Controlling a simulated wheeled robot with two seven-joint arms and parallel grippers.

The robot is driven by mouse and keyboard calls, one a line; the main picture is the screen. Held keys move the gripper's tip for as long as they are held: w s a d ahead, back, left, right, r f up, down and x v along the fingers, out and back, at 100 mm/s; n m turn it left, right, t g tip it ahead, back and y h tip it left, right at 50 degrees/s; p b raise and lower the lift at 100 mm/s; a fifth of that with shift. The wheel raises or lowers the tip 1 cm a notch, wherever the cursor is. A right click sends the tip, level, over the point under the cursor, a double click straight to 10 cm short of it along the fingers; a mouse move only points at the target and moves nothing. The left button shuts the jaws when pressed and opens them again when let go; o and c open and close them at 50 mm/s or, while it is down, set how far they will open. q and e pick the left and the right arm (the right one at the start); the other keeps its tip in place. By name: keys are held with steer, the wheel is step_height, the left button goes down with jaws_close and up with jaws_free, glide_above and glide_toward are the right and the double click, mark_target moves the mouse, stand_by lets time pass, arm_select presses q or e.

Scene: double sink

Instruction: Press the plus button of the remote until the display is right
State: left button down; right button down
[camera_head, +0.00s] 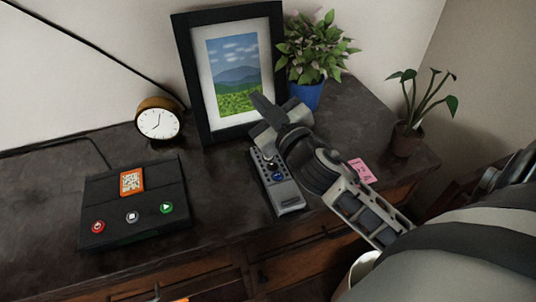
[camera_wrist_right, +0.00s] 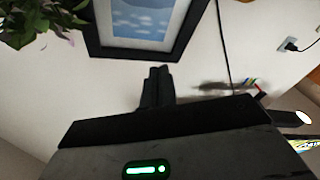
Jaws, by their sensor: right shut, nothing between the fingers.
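The remote (camera_head: 284,194) is a grey handset with dark buttons and one blue button, lying on the dark cabinet top in front of the picture frame. Its upper end is partly hidden by my right gripper (camera_head: 262,105), and I cannot make out a plus sign. The right gripper is shut and empty, above the remote's far end; I cannot tell whether it touches it. Its shut fingers also show in the right wrist view (camera_wrist_right: 157,86). A black box (camera_head: 112,203) at left carries an orange panel (camera_head: 131,181) with white marks too small to read. My left gripper is not in view.
The box has red, grey and green buttons. A clock (camera_head: 158,122), a framed landscape (camera_head: 198,95) and a leafy plant in a blue pot (camera_head: 306,95) stand behind. A pink note (camera_head: 362,170) and a potted plant (camera_head: 406,140) are at right. Bare cabinet top separates box and remote.

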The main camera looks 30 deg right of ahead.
steer(key=w+a+r+n+g+y, duration=0.3)
steer(key=a+n+g+y, duration=0.25)
steer(key=n+y, duration=0.8)
steer(key=s+d+f+n+g+h, duration=0.2)
steer(key=d+f+g+h, duration=0.3)
steer(key=d+f+g, duration=0.4)
steer(key=shift+d, duration=0.3)
steer(key=shift+n, duration=0.25)
